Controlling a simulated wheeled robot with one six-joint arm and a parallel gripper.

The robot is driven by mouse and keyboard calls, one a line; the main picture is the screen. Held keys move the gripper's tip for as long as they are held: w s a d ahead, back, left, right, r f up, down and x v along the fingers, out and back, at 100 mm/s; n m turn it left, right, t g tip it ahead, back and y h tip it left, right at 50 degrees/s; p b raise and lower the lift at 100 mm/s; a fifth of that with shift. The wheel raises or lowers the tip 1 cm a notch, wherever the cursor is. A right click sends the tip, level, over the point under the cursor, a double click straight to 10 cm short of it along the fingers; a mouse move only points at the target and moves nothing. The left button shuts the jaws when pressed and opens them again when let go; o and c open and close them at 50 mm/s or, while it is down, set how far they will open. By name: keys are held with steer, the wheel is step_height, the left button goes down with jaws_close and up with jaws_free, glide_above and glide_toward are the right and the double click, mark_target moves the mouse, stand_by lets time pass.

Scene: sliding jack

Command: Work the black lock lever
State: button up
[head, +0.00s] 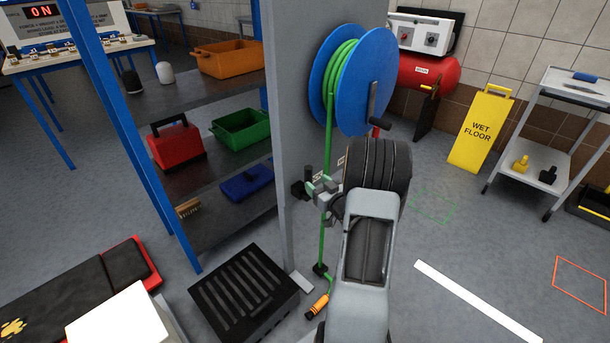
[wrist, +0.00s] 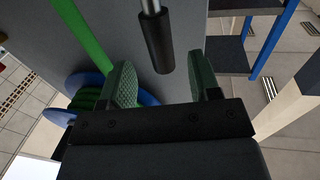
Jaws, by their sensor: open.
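The black lock lever (wrist: 158,42) shows in the wrist view as a black cylindrical grip on a thin metal rod, against a grey post. Its lower end lies between the two green-padded fingertips of my gripper (wrist: 163,80) in that picture, with gaps on both sides. I cannot tell whether it is between the fingers in depth. In the head view, my gripper (head: 318,187) is open beside the grey post, and a black piece (head: 298,190), likely the lever's grip, shows just left of the fingertips. My arm hides part of this area.
A blue reel (head: 362,80) with green hose is on the grey post (head: 297,110). The hose runs down close to my gripper, ending near an orange nozzle (head: 317,304). Shelves stand left, a black slatted box (head: 244,295) below. A yellow sign (head: 480,130) stands right; floor there is mostly clear.

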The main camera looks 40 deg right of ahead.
mark_target(305, 174)
steer(key=shift+w+b, duration=0.3)
steer(key=shift+w, duration=3.3)
jaws_close()
